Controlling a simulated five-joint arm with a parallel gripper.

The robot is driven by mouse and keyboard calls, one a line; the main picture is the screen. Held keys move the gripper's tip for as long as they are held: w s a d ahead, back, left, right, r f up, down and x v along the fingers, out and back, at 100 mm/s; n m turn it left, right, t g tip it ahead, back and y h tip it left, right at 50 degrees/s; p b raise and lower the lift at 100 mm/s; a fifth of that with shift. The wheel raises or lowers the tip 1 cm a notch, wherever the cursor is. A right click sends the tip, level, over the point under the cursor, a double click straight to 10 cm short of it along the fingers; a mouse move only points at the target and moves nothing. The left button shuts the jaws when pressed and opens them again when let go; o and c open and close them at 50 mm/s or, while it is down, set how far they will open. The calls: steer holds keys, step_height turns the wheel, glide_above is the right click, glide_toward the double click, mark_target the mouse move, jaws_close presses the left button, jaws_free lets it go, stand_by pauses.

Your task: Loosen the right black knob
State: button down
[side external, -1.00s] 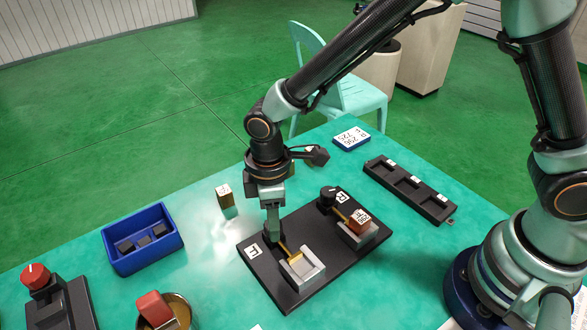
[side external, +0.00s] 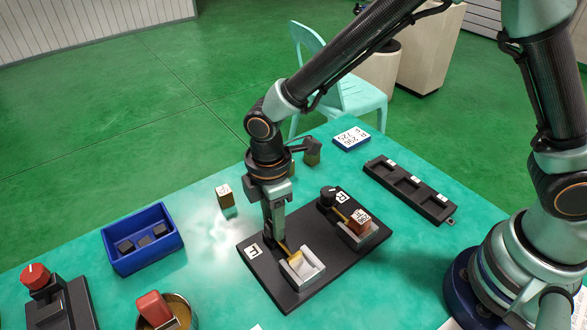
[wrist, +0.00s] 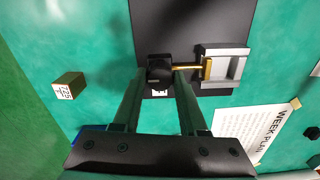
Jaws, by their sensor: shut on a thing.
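A black base plate (side external: 272,279) carries two small grey clamps, each with a black knob and a brass rod. The right black knob (side external: 327,196), beside a white letter tag, stands free. Its clamp (side external: 374,238) holds a red-brown block (side external: 360,219). My gripper (side external: 269,238) points down and is shut on the left black knob, mostly hidden by the fingers in the side view. In the wrist view that knob (wrist: 159,68) sits between my fingertips (wrist: 160,77). The left clamp (side external: 313,273) has a brass-coloured piece at its jaws and shows no block.
A blue bin (side external: 113,255) with dark pieces, a red-knobbed device (side external: 36,277) and a bowl with a red-topped block (side external: 154,308) stand left. A tagged block (side external: 226,197) stands behind the plate. A black slotted tray (side external: 447,212) lies right.

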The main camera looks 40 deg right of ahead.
steer(key=shift+r, duration=0.1)
steer(key=shift+c, duration=2.2)
jaws_free()
step_height(320, 180, up, 12)
steer(key=s+d+r+m+t, duration=0.1)
steer(key=d+r+m+t, duration=0.1)
steer(key=d+m, duration=0.3)
steer(key=s+d+r+m+t, duration=0.1)
steer(key=s+d+r+m, duration=0.1)
steer(key=d+m, duration=0.4)
steer(key=s+d+r+m+t, duration=0.2)
steer(key=d+m, duration=0.3)
steer(key=d, duration=0.7)
steer(key=shift+d+r+t, duration=0.3)
steer(key=shift+d+r, duration=0.1)
steer(key=shift+r, duration=0.5)
